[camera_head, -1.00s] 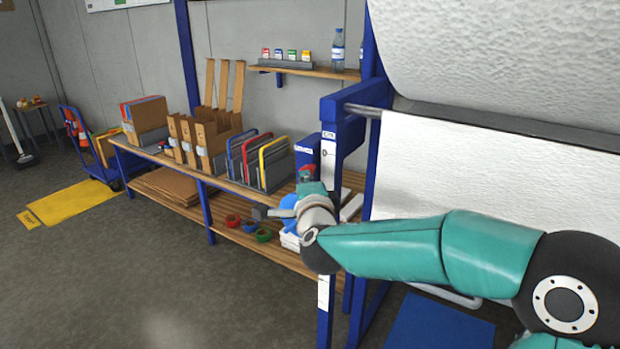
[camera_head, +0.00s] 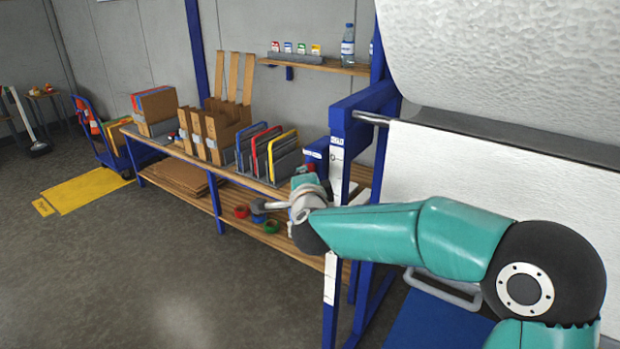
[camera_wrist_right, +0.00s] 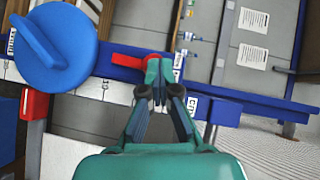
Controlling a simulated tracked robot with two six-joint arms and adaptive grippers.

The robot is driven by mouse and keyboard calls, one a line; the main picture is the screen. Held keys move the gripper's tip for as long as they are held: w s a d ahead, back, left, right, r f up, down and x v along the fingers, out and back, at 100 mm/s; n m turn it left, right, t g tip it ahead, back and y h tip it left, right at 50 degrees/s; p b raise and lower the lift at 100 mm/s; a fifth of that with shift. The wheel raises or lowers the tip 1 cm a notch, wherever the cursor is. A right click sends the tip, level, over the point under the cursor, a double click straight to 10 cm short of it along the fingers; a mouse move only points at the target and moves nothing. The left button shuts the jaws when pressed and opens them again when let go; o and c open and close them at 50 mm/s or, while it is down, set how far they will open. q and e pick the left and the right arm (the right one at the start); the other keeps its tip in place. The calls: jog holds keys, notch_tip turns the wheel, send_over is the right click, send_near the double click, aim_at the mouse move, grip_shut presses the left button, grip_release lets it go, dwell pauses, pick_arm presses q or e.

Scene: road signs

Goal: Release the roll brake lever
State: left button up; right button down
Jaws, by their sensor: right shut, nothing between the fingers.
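My right gripper (camera_wrist_right: 160,82) shows in the wrist view with its fingers shut and nothing held between them. A red lever (camera_wrist_right: 132,60) lies on the blue frame beam (camera_wrist_right: 225,102), beside and partly behind the fingertips. I cannot tell whether they touch. A second red part (camera_wrist_right: 33,104) stands at the left of that view. In the head view my right arm reaches in from the right, and its wrist end is in front of the blue roll stand post (camera_head: 335,165). The fingers are hard to make out there. My left gripper is not in view.
A large blue disc (camera_wrist_right: 55,45) sits left of the lever. A big white roll (camera_head: 500,60) hangs on the stand, its sheet (camera_head: 450,175) hanging below. A workbench (camera_head: 232,183) with folders and cartons stands behind.

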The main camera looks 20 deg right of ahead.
jog(key=s+a+r, duration=0.7)
jog(key=s, duration=0.1)
jog(key=shift+s+a+r, duration=0.15)
jog(key=shift+r, duration=0.15)
dwell(0.5)
dwell(0.3)
